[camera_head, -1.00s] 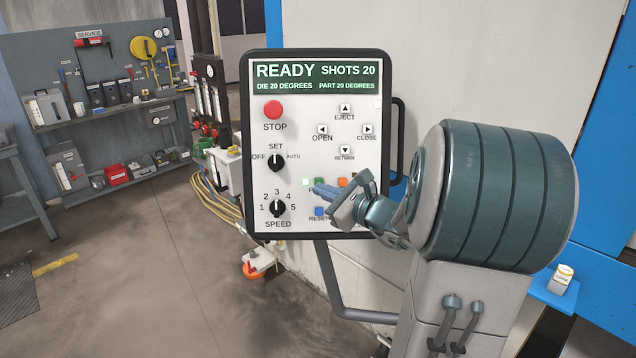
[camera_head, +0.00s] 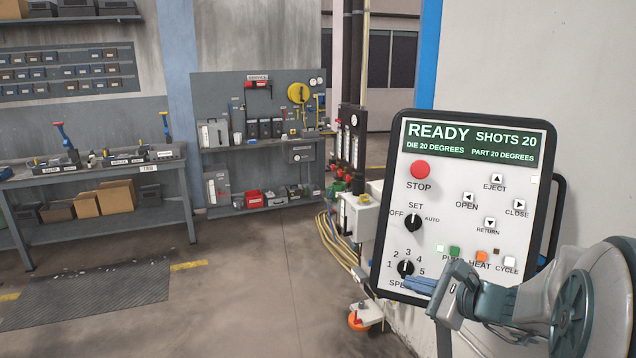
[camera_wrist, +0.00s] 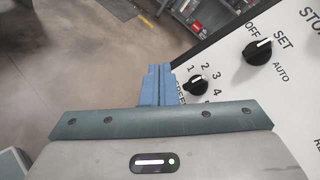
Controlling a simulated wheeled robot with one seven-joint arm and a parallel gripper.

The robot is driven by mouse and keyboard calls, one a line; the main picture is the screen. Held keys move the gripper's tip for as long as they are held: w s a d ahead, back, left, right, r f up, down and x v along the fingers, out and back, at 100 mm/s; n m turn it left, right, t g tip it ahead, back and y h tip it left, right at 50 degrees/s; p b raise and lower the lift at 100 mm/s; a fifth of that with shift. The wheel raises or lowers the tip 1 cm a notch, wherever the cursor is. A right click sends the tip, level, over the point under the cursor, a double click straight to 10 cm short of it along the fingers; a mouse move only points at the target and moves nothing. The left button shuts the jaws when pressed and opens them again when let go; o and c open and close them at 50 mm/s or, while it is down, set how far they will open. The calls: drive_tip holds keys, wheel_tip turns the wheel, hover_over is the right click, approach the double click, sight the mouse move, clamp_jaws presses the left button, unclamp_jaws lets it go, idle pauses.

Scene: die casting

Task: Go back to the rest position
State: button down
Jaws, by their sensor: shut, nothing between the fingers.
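My gripper (camera_head: 420,285) is in front of the lower part of the control panel (camera_head: 395,230). Its blue fingers are shut with nothing between them; they also show in the wrist view (camera_wrist: 154,85). The panel screen (camera_head: 475,144) reads READY, SHOTS 20, die and part 20 degrees. Below it are the red STOP button (camera_head: 420,169), arrow buttons, the SET knob (camera_head: 412,222) and the SPEED knob (camera_head: 405,269). My gripper and arm cover part of the SPEED label and the panel's lower edge. I cannot tell whether the fingertips touch the panel.
A workbench (camera_head: 90,170) with clamps and boxes stands at the left. A service board (camera_head: 225,95) with tools is behind. The floor (camera_head: 240,290) is open around a dark mat (camera_head: 95,298).

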drive_tip(key=s+a+f+n+g+h, duration=0.1)
drive_tip(key=s+a+f+n+g, duration=0.3)
drive_tip(key=s+a+n+g, duration=0.5)
drive_tip(key=s+d+f+n+h, duration=0.1)
drive_tip(key=s+d+n+h, duration=0.2)
drive_tip(key=s+n+h, duration=0.4)
drive_tip(key=s+n, duration=0.4)
drive_tip(key=n, duration=0.1)
drive_tip(key=shift+s+f+n+t, duration=0.15)
drive_tip(key=shift+s+n+t, duration=0.15)
drive_tip(key=shift+s, duration=0.05)
